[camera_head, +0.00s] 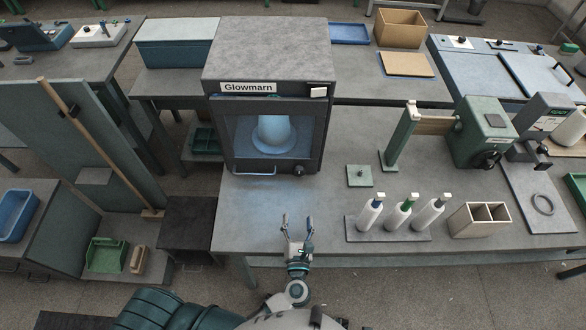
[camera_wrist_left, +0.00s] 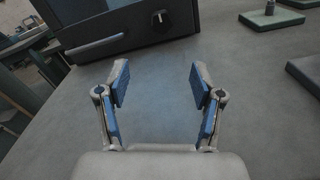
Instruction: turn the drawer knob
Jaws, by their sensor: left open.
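A dark cabinet labelled Glowmarn (camera_head: 228,150) stands at the back left of the grey bench, with a lit window. A small dark knob (camera_head: 299,170) is at its lower right front. In the left wrist view the knob (camera_wrist_left: 160,18) is black with a pale pointer mark, near the top edge. A bar handle (camera_head: 254,173) is left of it. My left gripper (camera_head: 298,219) is at the bench's front edge, in front of the cabinet and apart from the knob. In the left wrist view its blue-padded fingers (camera_wrist_left: 158,84) are open and empty. I do not see my right gripper.
Three bottles (camera_head: 402,214) stand on a grey tray to the right, with a divided wooden box (camera_head: 480,219) beyond. A small green plate (camera_head: 359,176) lies right of the cabinet. A green machine (camera_head: 482,135) stands further right. The bench between gripper and cabinet is clear.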

